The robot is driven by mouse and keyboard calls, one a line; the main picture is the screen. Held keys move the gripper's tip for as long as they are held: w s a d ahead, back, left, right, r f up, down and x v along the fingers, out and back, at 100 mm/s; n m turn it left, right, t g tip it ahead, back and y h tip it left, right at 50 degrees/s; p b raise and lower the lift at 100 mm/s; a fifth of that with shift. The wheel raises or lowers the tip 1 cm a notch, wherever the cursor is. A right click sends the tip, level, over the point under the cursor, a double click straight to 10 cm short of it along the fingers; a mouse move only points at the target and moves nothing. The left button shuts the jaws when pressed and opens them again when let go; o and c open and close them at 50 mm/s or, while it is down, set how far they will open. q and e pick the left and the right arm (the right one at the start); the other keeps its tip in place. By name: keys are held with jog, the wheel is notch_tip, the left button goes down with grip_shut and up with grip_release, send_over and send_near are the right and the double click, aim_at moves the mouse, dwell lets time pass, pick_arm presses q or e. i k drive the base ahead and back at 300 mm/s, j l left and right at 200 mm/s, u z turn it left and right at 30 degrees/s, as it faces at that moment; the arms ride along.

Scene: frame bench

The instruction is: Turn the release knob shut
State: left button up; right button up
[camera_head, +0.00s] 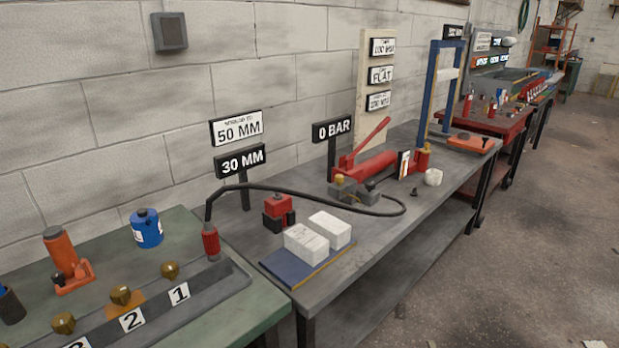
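A red hand pump (362,167) with a raised red lever (372,138) stands on the grey bench. At its near end is a grey block (350,196) with a small brass-coloured knob (339,180) on top and a dark knob (370,185) beside it. I cannot tell which of these is the release knob, or whether it is open or shut. A sign (333,130) behind the pump reads "0 BAR". A black hose (300,190) runs from the block area to a red coupler (211,242). Neither of my grippers is in view.
Near the pump are a red cylinder (278,211), two white blocks (318,237) on a blue book-like plate (290,271), and a pale lump (433,177). A blue frame (432,90) stands behind. Free floor (520,240) lies right of the bench (385,232).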

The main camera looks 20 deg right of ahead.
aim_at(370, 186)
jog(key=l+u, duration=0.75)
jog(key=u, duration=0.15)
jog(key=l+u, duration=0.25)
jog(key=l, duration=0.2)
jog(key=k+l+u, duration=0.1)
jog(key=l+u, duration=0.15)
jog(key=l, duration=0.15)
jog(key=k+l+u, duration=0.1)
jog(key=l, duration=0.2)
jog(key=k+l+u, duration=0.1)
jog(key=l, duration=0.2)
jog(key=k+l+u, duration=0.1)
jog(key=l, duration=0.15)
jog(key=k+l, duration=0.1)
jog(key=l, duration=0.2)
jog(key=k+l+u, duration=0.1)
jog(key=l, duration=0.15)
jog(key=k+l, duration=0.15)
jog(key=l, duration=0.15)
